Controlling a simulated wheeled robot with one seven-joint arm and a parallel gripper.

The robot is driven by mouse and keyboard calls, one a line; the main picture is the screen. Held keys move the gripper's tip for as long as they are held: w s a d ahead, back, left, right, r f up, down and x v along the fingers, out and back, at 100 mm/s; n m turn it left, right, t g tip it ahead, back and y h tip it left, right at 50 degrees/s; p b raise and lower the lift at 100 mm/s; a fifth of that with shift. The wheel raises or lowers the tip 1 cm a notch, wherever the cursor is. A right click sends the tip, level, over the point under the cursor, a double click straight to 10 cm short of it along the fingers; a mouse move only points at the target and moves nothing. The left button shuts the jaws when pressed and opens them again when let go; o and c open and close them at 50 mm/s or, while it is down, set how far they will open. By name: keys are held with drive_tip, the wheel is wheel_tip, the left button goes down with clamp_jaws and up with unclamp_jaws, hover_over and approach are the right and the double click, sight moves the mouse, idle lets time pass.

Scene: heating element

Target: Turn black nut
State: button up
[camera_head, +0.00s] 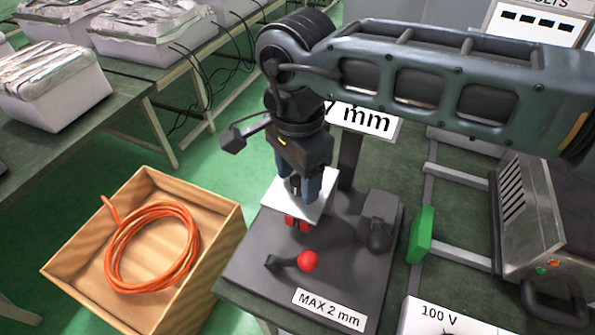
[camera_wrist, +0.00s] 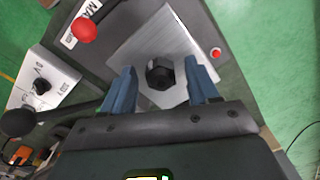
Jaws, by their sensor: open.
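The black nut (camera_wrist: 160,73) sits on a light metal plate (camera_wrist: 150,42) in the wrist view. My gripper (camera_wrist: 161,85) is open, with one blue finger to the left of the nut and the other to its right. Gaps show between the fingers and the nut. In the head view my gripper (camera_head: 306,190) points down over the plate (camera_head: 318,208), and the nut is hidden behind it. The plate belongs to a dark grey fixture (camera_head: 250,245). A lever with a red ball (camera_head: 308,261) stands at the fixture's front.
A wooden box (camera_head: 75,255) with an orange cable coil (camera_head: 150,250) stands at left. A metal unit (camera_head: 540,215) and a green handle (camera_head: 421,235) are at right. A "100 V" box (camera_head: 440,318) is at front right. A "MAX 2 mm" label (camera_head: 328,309) marks the fixture's front.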

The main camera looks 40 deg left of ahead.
drive_tip(key=c, duration=1)
drive_tip(key=shift+c, duration=0.2)
drive_tip(key=shift+m, duration=0.3)
